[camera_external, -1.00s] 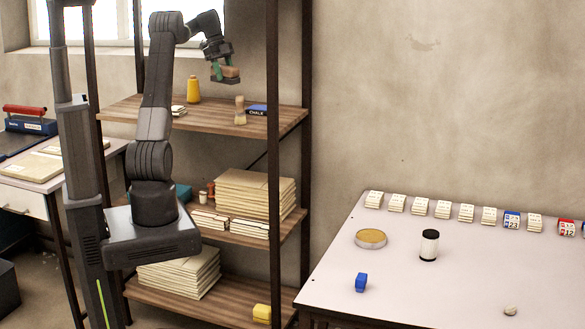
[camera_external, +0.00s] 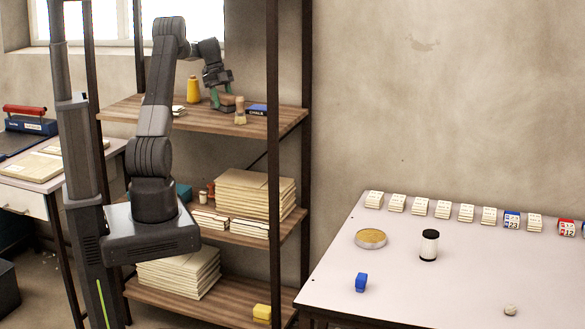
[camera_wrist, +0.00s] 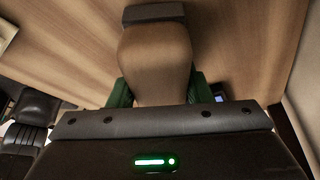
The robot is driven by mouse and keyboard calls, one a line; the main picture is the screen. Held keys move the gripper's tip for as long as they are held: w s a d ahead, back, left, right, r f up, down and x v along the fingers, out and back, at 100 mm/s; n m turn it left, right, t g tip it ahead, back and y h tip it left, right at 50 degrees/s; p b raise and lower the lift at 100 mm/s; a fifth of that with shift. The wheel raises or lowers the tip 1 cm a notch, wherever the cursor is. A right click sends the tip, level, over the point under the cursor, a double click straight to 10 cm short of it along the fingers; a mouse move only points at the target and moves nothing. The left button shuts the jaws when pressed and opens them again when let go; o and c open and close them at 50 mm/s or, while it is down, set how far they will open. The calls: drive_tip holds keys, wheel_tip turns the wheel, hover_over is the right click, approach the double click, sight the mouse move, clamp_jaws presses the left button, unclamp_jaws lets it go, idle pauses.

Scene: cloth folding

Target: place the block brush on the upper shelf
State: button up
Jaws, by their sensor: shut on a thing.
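The block brush (camera_wrist: 155,62), a wooden block with a dark strip along its far side, is held between the green fingers of my gripper (camera_wrist: 155,92) in the wrist view. In the external view my gripper (camera_external: 222,102) is low over the upper shelf (camera_external: 165,120), and the brush (camera_external: 228,99) shows between its fingers just above or at the board. I cannot tell whether the brush touches the wood. Its underside is hidden.
A dark shelf post (camera_external: 273,160) rises at the front right.

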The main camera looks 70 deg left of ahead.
drive_tip(key=shift+f, duration=0.15)
drive_tip(key=o, duration=1)
drive_tip(key=shift+o, duration=0.2)
drive_tip(key=v, duration=1.2)
drive_tip(key=shift+r+b, duration=0.25)
drive_tip(key=shift+b, duration=0.15)
